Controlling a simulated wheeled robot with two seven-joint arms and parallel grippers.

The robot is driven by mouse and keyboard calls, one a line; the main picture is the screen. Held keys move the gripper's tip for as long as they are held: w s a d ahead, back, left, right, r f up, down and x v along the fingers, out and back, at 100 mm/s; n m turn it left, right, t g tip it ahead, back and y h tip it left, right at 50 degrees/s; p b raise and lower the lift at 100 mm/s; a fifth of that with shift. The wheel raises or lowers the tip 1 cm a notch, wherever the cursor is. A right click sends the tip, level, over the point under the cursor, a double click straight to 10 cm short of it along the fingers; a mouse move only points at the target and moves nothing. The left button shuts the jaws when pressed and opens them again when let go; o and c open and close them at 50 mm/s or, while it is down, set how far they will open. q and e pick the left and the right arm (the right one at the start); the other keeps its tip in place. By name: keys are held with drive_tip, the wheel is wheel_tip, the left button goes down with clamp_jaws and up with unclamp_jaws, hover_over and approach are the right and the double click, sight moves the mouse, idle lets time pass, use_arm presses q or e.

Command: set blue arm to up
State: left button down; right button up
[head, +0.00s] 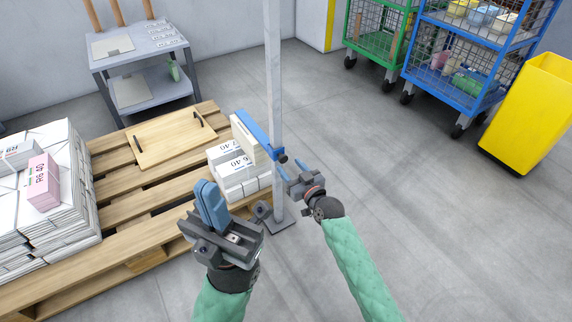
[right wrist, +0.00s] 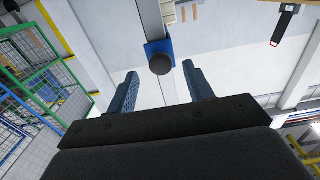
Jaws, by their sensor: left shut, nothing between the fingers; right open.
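The blue arm (head: 254,131) is a flat bar on the upright metal post (head: 273,70). In the head view it slants from upper left to lower right and ends near a dark round knob (head: 282,158) by the post. My right gripper (head: 290,168) is open just right of the post, close to the knob. In the right wrist view the knob (right wrist: 160,64) and a blue part (right wrist: 155,47) appear between and beyond the open fingers (right wrist: 160,72); contact cannot be told. My left gripper (head: 209,204) is shut and empty, over the pallet's near edge.
A wooden pallet (head: 130,236) holds bundled paper stacks (head: 240,173), a pink-labelled bundle (head: 43,183) and a wooden board with handles (head: 160,138). A grey cart (head: 140,50) stands behind. Green and blue cage trolleys and a yellow bin (head: 535,115) stand right.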

sight(285, 160)
drive_tip(key=shift+b+x, duration=0.35)
drive_tip(key=shift+x, duration=1.35)
drive_tip(key=shift+r, duration=0.1)
clamp_jaws()
